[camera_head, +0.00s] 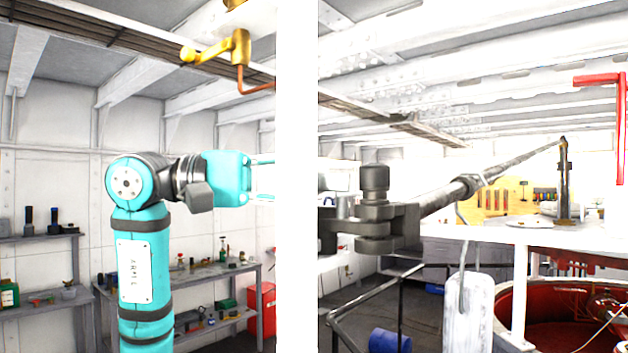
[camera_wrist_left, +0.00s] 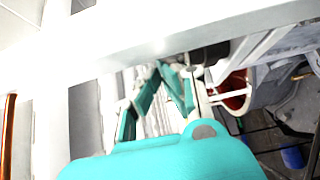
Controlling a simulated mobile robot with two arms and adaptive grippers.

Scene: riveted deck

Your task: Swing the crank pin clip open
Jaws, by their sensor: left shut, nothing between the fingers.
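A grey metal pivot with an upright pin (camera_head: 375,207) stands just right of a wide white post (camera_head: 297,120) in the head view. A long dark rod (camera_head: 470,185) runs from it up to the right. A brass crank (camera_head: 240,48) hangs at the upper left. I cannot tell which part is the crank pin clip. My teal left gripper (camera_head: 264,178) reaches right, and its fingertips are hidden behind the post. In the left wrist view the fingers (camera_wrist_left: 159,72) come together, shut and empty, near a pale beam (camera_wrist_left: 190,38). My right gripper is not in view.
A red crank-like bar (camera_head: 619,120) stands at the right edge. A red round tub (camera_head: 560,315) sits below it. Shelves (camera_head: 240,270) with small items line the left wall. A blue drum (camera_head: 388,341) is on the floor. The white post splits the space ahead.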

